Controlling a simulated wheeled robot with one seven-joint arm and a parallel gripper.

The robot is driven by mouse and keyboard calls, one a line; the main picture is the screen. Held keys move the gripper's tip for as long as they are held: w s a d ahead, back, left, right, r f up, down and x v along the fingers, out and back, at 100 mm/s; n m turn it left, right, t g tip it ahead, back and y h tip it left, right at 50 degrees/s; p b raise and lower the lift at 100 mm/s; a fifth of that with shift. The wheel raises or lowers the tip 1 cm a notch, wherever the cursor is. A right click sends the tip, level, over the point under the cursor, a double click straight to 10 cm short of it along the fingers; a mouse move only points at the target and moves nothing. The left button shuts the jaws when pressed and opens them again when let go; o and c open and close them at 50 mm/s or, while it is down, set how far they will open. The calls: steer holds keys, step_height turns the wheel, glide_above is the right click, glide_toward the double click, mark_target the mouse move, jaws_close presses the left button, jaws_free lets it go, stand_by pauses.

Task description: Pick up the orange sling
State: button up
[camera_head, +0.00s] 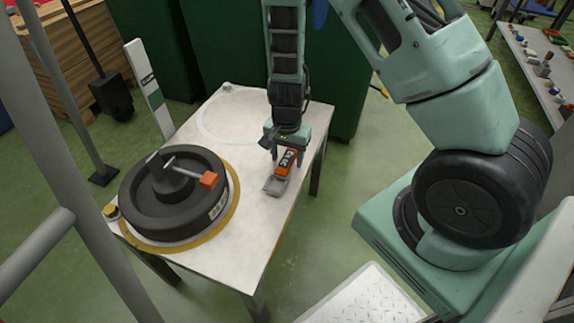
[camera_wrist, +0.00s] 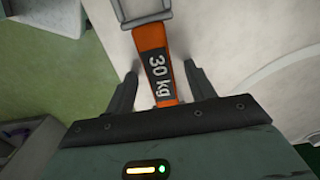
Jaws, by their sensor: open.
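The orange sling (camera_head: 286,162) lies on the white table, under my gripper in the head view. It has a dark label reading "30 kg" and a grey metal buckle at its near end. In the wrist view the sling (camera_wrist: 151,41) runs between the two dark fingers. My gripper (camera_wrist: 162,80) is open, with one finger on each side of the strap and a visible gap to both. In the head view my gripper (camera_head: 287,152) points down at the sling's far part. Whether the fingers touch the table cannot be told.
A black turntable wheel (camera_head: 143,214) with an orange-tipped lever (camera_head: 209,180) stands at the left of the white table (camera_head: 236,232). A striped post (camera_head: 147,85) stands behind it. A shelf with small parts (camera_head: 516,36) is at the upper right. The table's near part is clear.

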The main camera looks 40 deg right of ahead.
mark_target(287, 158)
jaws_close()
step_height(287, 158, up, 10)
steer(key=p, duration=0.4)
